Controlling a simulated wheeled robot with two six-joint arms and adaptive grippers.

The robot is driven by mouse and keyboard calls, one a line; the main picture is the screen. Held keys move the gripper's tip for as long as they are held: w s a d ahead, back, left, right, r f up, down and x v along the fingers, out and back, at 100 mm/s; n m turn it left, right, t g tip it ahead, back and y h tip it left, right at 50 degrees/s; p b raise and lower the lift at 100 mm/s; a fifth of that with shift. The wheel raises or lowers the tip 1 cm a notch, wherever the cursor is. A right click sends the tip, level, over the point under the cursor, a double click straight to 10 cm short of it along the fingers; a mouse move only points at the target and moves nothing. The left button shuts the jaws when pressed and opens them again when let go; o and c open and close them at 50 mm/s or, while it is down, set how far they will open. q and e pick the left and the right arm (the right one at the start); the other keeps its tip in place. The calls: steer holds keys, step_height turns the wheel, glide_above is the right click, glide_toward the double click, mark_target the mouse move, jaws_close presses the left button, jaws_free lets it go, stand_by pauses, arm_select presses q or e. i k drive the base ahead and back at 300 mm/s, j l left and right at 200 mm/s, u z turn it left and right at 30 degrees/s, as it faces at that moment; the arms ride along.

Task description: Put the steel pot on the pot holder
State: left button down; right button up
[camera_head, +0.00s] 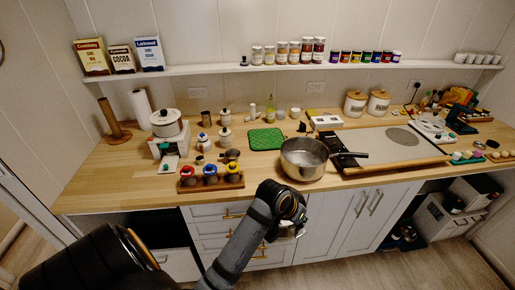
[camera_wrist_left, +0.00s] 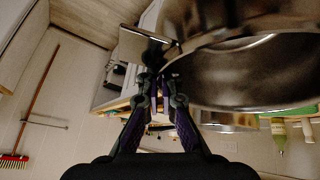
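The steel pot (camera_head: 303,160) stands near the counter's front edge, its dark handle pointing right toward the board. The green pot holder (camera_head: 265,139) lies flat and empty behind it to the left. My left gripper (camera_head: 298,212) is in front of the pot, near the counter's front edge. In the left wrist view the pot (camera_wrist_left: 245,75) fills the upper right, and the fingertips (camera_wrist_left: 162,84) are close together beside its rim. I cannot tell whether they touch or grip it. My right gripper is not in view.
A large board with a grey top (camera_head: 388,147) lies right of the pot. A rack with coloured items (camera_head: 211,182) stands at the front left. Jars and bottles stand behind the pot holder. A wall shelf (camera_head: 210,69) runs above. A broom (camera_wrist_left: 16,160) shows in the left wrist view.

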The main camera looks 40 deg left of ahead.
mark_target(269, 137)
steer(key=i+l+u, duration=0.1)
steer(key=u, duration=0.4)
steer(key=l+u, duration=0.25)
steer(key=u, duration=0.25)
steer(key=i, duration=0.05)
